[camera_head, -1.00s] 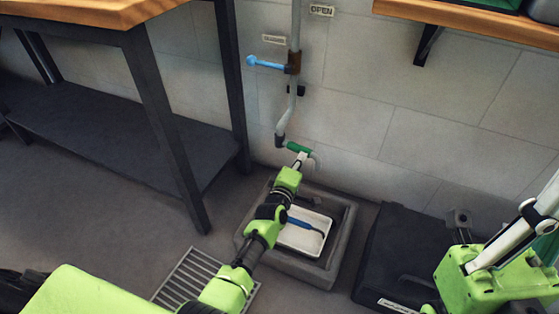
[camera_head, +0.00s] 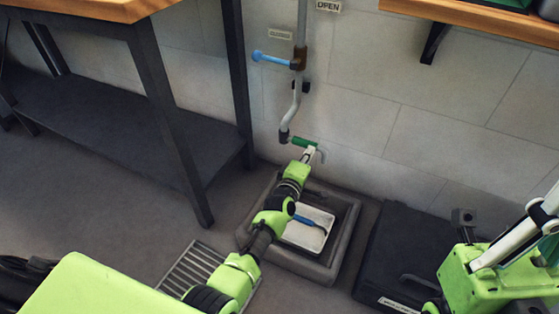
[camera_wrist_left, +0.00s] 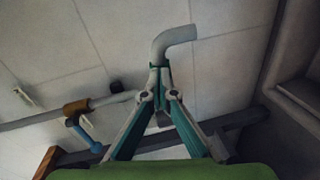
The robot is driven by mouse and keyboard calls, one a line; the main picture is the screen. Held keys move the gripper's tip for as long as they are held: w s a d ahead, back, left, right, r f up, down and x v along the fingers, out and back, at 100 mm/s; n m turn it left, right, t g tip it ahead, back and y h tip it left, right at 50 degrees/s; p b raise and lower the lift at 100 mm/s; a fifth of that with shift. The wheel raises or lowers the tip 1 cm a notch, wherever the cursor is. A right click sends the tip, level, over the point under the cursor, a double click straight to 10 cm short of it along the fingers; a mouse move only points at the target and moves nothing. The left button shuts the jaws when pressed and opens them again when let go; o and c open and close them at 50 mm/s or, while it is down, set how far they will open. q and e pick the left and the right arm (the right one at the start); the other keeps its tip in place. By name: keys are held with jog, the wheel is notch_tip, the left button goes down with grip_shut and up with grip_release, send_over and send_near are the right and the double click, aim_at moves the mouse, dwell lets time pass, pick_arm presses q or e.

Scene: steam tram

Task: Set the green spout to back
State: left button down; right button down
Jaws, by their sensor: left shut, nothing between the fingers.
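The green spout (camera_head: 304,142) sits at the low end of the grey wall pipe (camera_head: 296,106) and points right along the wall. Its grey curved outlet bends down at its right end. In the left wrist view the grey outlet (camera_wrist_left: 176,40) rises beyond my fingertips and bends right. My left gripper (camera_head: 308,155) is shut and empty, its tips right at the spout; whether they touch it I cannot tell. It also shows in the left wrist view (camera_wrist_left: 159,96), its fingers meeting just below the outlet. My right gripper is not in view.
A stone basin (camera_head: 342,245) with a white tray (camera_head: 318,218) and a blue-handled tool lies below the spout. A blue lever (camera_head: 272,58) is on the pipe above. A dark table (camera_head: 160,120) stands left; a black box (camera_head: 395,255) lies right of the basin.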

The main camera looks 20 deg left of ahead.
pick_arm(q)
jog(key=shift+r, duration=0.2)
jog(key=s+r, duration=0.1)
jog(key=s, duration=1.1)
jog(key=shift+a+r, duration=0.15)
jog(key=shift+a, duration=0.15)
